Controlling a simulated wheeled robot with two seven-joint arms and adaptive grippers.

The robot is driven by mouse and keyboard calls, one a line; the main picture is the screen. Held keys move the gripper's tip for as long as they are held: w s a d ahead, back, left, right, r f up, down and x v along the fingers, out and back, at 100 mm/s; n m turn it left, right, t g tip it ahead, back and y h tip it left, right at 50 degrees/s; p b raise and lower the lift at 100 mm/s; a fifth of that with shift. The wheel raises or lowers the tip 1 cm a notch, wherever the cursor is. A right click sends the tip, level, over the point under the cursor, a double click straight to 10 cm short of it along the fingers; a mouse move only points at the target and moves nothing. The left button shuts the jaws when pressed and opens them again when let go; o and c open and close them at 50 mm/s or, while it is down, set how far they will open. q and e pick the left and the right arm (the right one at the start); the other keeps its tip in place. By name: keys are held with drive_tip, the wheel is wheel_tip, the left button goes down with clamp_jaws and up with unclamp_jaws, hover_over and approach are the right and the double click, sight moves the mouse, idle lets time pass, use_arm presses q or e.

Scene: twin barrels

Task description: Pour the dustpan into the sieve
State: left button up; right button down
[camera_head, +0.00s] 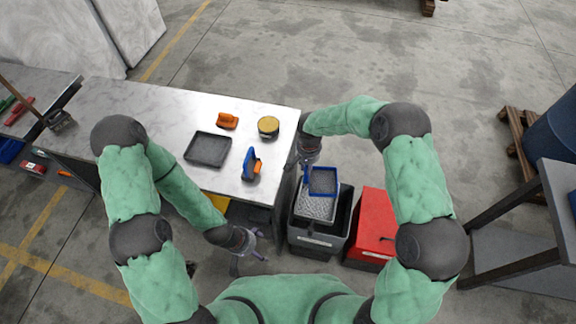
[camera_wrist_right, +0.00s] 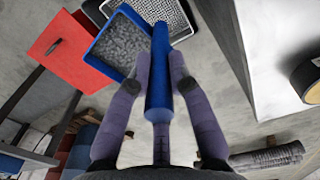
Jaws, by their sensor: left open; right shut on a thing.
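The blue dustpan (camera_head: 322,181) holds a load of grey granules and is over the back part of the sieve. Its pan (camera_wrist_right: 115,40) and blue handle (camera_wrist_right: 158,80) show in the right wrist view. My right gripper (camera_head: 307,165) is shut on the handle. The sieve (camera_head: 317,208) has a pale rim and a speckled grey bottom and sits in the top of a black bin (camera_head: 316,240). Its mesh (camera_wrist_right: 165,10) shows behind the pan in the right wrist view. Whether the dustpan touches it, I cannot tell. My left gripper (camera_head: 252,250) is open and empty, left of the bin.
A red bin (camera_head: 371,225) stands right of the black bin. The marble-topped table (camera_head: 150,110) to the left carries a dark tray (camera_head: 208,149), an orange item (camera_head: 228,121), a round tin (camera_head: 268,126) and a blue-orange tool (camera_head: 251,165). A grey bench (camera_head: 558,185) stands far right.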

drive_tip(key=a+f+m+p, duration=0.2)
drive_tip(key=a+f+p, duration=0.3)
drive_tip(key=a, duration=0.1)
drive_tip(key=shift+w+a+p, duration=0.25)
drive_tip(key=shift+w+p, duration=0.05)
drive_tip(key=shift+w, duration=0.05)
drive_tip(key=shift+s+d+r+t+y+p, duration=0.2)
drive_tip(key=shift+d+y+p, duration=0.4)
drive_tip(key=shift+p, duration=0.75)
drive_tip(key=shift+s+d+r+t+y+p, duration=0.15)
drive_tip(key=shift+d+y+p, duration=0.45)
drive_tip(key=shift+p, duration=0.7)
drive_tip(key=shift+d+f, duration=0.1)
drive_tip(key=shift+s+d+y+b, duration=0.15)
drive_tip(key=shift+d+y+b, duration=0.45)
drive_tip(key=shift+y, duration=0.1)
drive_tip(key=shift+r+t+b, duration=0.2)
drive_tip(key=shift+t+b, duration=0.05)
drive_tip(key=shift+b, duration=1.05)
